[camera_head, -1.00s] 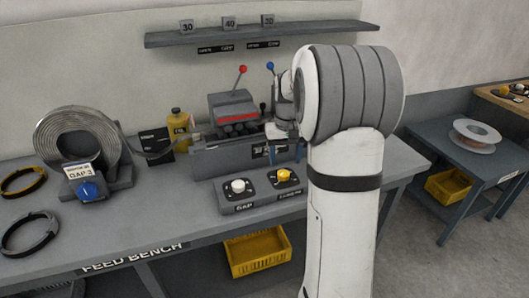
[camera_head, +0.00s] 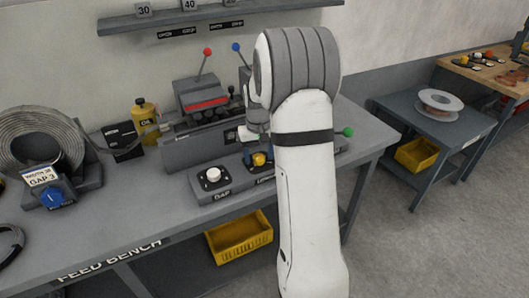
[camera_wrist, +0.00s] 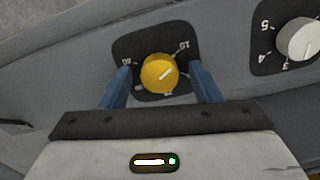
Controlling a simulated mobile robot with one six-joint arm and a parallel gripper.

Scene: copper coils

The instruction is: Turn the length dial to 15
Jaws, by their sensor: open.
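The yellow length dial (camera_wrist: 159,73) sits on a dark plate in the wrist view, with white numbers around it, one of them reading 10 at the upper right. The white line on the knob points up and right, roughly toward that 10. My gripper (camera_wrist: 161,70) is open, its two blue fingers on either side of the knob. I cannot tell whether they touch it. In the head view the yellow dial (camera_head: 259,160) is partly hidden by my arm and gripper.
The white gap dial (camera_head: 212,175) stands just left of the yellow one; it also shows in the wrist view (camera_wrist: 301,38). Behind are the grey feeder machine (camera_head: 203,97) with red and blue levers and a yellow oil bottle (camera_head: 145,119). A coil (camera_head: 38,145) stands at left.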

